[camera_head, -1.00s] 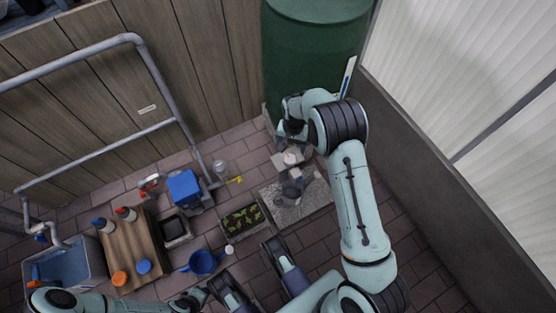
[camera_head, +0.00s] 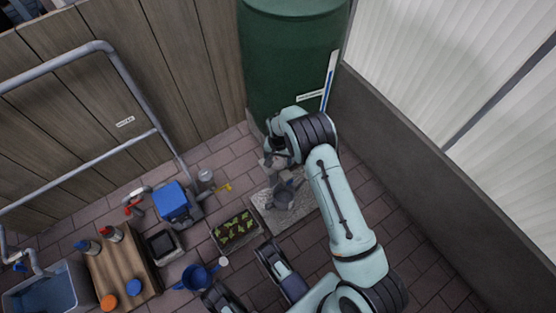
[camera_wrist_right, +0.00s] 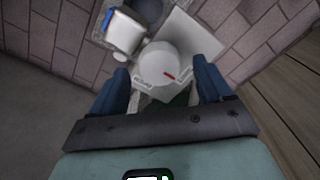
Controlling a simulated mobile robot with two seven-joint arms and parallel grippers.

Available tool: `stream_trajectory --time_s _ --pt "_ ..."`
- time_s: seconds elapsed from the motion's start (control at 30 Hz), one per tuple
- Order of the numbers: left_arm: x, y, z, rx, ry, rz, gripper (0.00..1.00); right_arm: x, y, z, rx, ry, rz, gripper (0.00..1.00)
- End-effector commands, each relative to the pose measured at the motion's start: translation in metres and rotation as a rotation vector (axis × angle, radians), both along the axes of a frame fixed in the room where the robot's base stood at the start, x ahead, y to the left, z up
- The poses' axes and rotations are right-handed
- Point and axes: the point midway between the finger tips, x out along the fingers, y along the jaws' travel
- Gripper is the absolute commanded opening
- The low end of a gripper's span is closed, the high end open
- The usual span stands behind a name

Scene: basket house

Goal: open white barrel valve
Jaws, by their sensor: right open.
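The dark green barrel (camera_head: 290,60) stands against the fence at the top of the head view. My right gripper (camera_head: 272,160) is low at the barrel's front, above the paving, partly hidden by its own wrist. In the right wrist view my gripper (camera_wrist_right: 163,82) is open, with its two dark blue fingers apart. A round white part with a red mark, perhaps the valve (camera_wrist_right: 158,64), shows between and just beyond the fingertips. I cannot tell whether the fingers touch it. In the head view the valve is not clearly visible behind my arm.
A grey slab (camera_head: 304,210) with a grey container (camera_head: 283,198) lies below the barrel. A planter (camera_head: 236,230), blue box (camera_head: 172,200), blue watering can (camera_head: 196,276) and wooden bench (camera_head: 122,268) are to the left. A low wall (camera_head: 430,180) bounds the right.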

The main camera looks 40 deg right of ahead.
Motion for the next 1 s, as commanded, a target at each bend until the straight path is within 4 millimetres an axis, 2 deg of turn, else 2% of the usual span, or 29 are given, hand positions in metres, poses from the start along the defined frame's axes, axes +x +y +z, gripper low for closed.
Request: stream_trajectory --time_s 0.13,0.43,0.47,0.6,0.63,1.0 --pt "-0.0066 0.001 -0.0027 -0.001 0.022 0.003 0.43 0.0 -0.0005 -0.0109 -0.001 -0.001 0.0 0.79" --pt "-0.0079 0.0011 -0.0026 -0.002 0.026 0.003 0.43 -0.0001 -0.0002 -0.0125 0.0 0.0 0.0 0.79" --pt "-0.0079 0.0011 -0.0026 -0.002 0.026 0.003 0.43 -0.0001 -0.0002 -0.0125 -0.001 -0.001 0.0 0.72" --pt "-0.0076 0.0011 -0.0025 -0.001 0.025 0.003 0.43 -0.0001 -0.0002 -0.0124 0.0 0.0 0.0 0.27" --pt "-0.0076 0.0011 -0.0025 -0.001 0.025 0.003 0.43 -0.0001 -0.0002 -0.0124 0.0 0.0 0.0 0.23" --pt "-0.0049 0.0007 -0.0014 -0.001 0.016 0.001 0.43 -0.0001 0.0002 -0.0123 0.0 0.0 -0.051 0.23"
